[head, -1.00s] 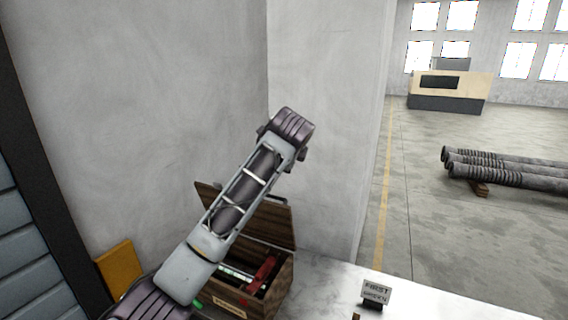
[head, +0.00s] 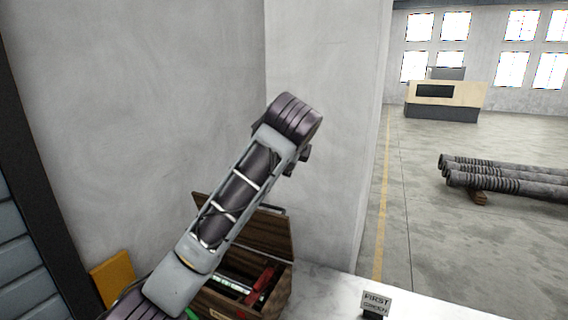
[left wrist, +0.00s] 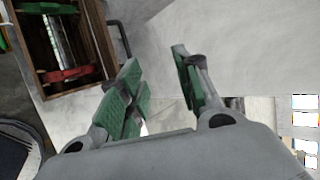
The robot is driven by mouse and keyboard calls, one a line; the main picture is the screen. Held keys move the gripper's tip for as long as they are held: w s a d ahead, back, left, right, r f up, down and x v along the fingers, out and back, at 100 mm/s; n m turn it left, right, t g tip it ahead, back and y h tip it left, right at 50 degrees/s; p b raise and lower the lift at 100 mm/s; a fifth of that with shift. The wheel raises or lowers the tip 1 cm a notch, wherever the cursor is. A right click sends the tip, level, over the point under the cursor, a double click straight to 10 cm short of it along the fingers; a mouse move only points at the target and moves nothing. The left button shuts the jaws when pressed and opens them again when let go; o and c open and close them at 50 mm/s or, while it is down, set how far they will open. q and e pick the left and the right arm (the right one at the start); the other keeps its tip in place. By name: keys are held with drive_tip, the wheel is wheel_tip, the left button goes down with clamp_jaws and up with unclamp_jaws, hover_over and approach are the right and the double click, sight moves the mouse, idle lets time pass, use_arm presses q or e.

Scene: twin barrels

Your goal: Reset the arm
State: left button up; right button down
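My left arm (head: 235,205) rises from the lower left across the head view, in front of the wooden box; I cannot make out its gripper there. In the left wrist view my left gripper (left wrist: 157,62) has two green-padded fingers standing apart, with nothing between them. The wooden box (head: 277,295) stands against the wall with its lid (head: 270,232) up. A red thing (head: 262,282) lies inside it. The box (left wrist: 98,38) also shows at upper left in the left wrist view, beside the fingers and apart from them. My right gripper is in neither view.
A yellow-orange panel (head: 112,275) is at lower left. The wall and its corner are close behind my arm. Pipes (head: 510,178) lie far right on open floor.

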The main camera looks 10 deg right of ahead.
use_arm(q)
drive_tip(key=shift+f, duration=0.1)
